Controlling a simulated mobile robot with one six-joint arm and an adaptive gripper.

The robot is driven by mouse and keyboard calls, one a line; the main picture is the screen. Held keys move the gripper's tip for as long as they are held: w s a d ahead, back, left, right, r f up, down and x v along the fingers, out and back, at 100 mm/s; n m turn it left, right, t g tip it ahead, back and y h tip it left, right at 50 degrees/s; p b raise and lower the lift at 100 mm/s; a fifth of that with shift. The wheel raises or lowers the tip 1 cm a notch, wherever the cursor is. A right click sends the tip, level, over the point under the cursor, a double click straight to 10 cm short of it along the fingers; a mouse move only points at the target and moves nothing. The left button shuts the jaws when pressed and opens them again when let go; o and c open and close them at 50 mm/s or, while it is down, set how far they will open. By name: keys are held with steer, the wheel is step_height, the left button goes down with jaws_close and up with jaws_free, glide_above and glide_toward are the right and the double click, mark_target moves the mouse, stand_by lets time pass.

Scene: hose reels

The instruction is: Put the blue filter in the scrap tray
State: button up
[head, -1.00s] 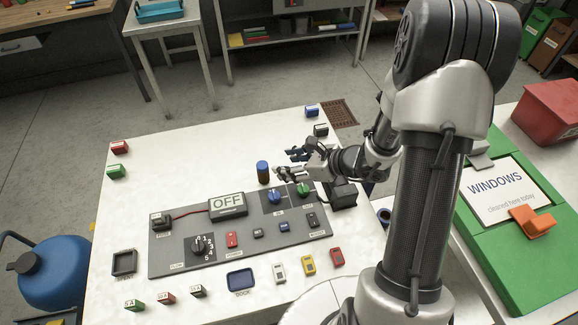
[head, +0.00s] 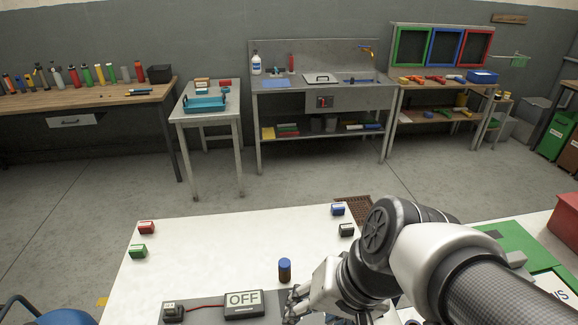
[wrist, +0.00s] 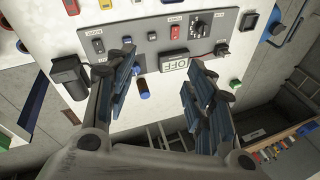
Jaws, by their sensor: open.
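The blue filter, a short upright cylinder with a blue top and brown body (head: 285,272), stands on the white table just behind the control panel. In the wrist view it is a small blue and brown cylinder (wrist: 143,88), nearer the left finger. My gripper (wrist: 162,55) is open with nothing held between its blue-padded fingers. In the head view my gripper (head: 294,298) is just in front of the filter, partly cut off by the lower edge. A teal tray (head: 205,104) sits on a small side table; I see no readable label marking it as the scrap tray.
The grey panel with its OFF display (head: 243,303) lies beside my gripper. Open floor separates this table from the back benches (head: 325,95).

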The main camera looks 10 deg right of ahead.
steer(key=s+d+n, duration=0.1)
steer(key=d+r+n+t+h, duration=0.1)
steer(key=s+d+r+n+h, duration=0.1)
steer(key=d, duration=0.1)
steer(key=shift+s+r+t, duration=0.25)
steer(key=shift+s+t, duration=0.1)
steer(key=shift+t, duration=0.05)
steer(key=shift+o, duration=0.6)
steer(key=shift+d+r+n+h, duration=0.25)
steer(key=shift+d+n+h, duration=0.15)
steer(key=shift+d+h, duration=0.15)
steer(key=w+d+f+n+t+h+p, duration=0.1)
steer(key=w+d+f+n+t+p, duration=0.1)
steer(key=w+d, duration=0.6)
steer(key=w+d+f+n+t+h+p, duration=0.15)
steer(key=w+d, duration=0.35)
steer(key=w, duration=0.8)
steer(key=n+y+p, duration=0.4)
steer(key=n+y, duration=0.1)
steer(key=y, duration=0.5)
glide_toward(288, 265)
steer(key=b+x, duration=0.3)
steer(key=x, duration=0.3)
steer(key=shift+a+r, duration=0.1)
steer(key=shift+a, duration=0.15)
steer(key=shift+d+b+x, duration=0.25)
steer(key=shift+b+x, duration=0.6)
steer(key=shift+x, duration=1.95)
steer(key=shift+w, duration=0.1)
